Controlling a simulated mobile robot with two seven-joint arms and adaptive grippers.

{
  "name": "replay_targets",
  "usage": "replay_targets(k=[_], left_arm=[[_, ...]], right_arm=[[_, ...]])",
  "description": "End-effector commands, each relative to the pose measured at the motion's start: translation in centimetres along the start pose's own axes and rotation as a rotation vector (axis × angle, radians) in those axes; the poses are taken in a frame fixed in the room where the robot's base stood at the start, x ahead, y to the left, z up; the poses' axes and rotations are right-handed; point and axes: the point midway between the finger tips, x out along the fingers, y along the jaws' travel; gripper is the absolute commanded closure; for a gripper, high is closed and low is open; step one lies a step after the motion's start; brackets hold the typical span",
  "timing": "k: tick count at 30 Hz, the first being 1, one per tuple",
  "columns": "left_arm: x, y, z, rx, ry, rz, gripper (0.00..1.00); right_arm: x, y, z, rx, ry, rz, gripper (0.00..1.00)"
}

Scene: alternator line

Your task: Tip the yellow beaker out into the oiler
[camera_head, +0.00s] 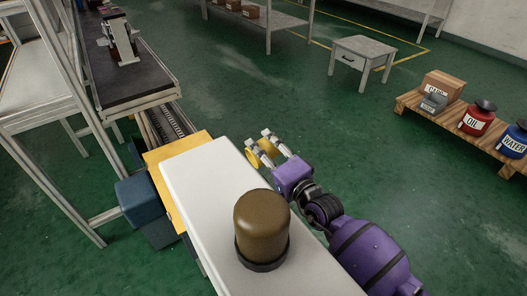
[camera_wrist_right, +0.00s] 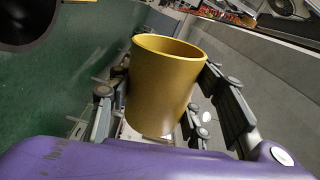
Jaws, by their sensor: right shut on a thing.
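The yellow beaker (camera_head: 266,149) is held out past the right edge of a white surface in the head view. My right gripper (camera_head: 262,143) is shut on it. In the right wrist view the beaker (camera_wrist_right: 162,88) fills the middle, with the fingers along both its sides. Its mouth faces away from my palm; what is inside is hidden. No thing in view is clearly marked as the oiler. My left gripper is not in view.
A brown domed cylinder (camera_head: 262,224) with a dark base shows over the white surface (camera_head: 200,165). A conveyor (camera_head: 125,75) bears a part at upper left. A pallet (camera_head: 455,119) holds a red OIL can (camera_head: 477,119) and a blue WATER can (camera_head: 514,141). Green floor beyond my right gripper is clear.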

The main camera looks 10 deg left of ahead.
Motion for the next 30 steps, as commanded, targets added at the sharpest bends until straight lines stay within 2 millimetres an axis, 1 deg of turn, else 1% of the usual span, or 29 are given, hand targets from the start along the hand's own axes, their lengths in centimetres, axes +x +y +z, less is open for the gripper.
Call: replay_targets(k=[1,3,8,11,14,15,18,24,30], left_arm=[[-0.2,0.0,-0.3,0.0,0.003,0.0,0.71],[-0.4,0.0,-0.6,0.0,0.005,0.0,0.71],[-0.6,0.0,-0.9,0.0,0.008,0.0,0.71],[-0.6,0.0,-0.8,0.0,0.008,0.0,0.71],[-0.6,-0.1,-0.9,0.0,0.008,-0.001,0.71],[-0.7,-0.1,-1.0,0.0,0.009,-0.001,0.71],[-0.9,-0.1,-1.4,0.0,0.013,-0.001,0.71],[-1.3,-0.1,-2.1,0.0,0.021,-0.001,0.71],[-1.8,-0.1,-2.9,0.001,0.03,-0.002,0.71]], right_arm=[[0.0,-0.5,-0.1,-0.001,0.0,-0.002,0.81],[0.0,-0.9,-0.2,-0.001,0.0,-0.002,0.81],[0.0,-1.3,-0.2,0.002,0.0,-0.001,0.81],[0.0,-1.4,-0.2,0.079,0.0,-0.001,0.81],[0.0,-1.8,-0.2,0.282,0.0,-0.001,0.81],[0.0,-1.9,-0.3,0.379,0.0,-0.001,0.81],[0.0,-2.4,-0.4,0.597,0.0,-0.001,0.81],[0.0,-2.9,-0.5,0.877,0.0,0.001,0.81],[0.0,-3.2,-0.6,1.087,0.0,0.001,0.81]])
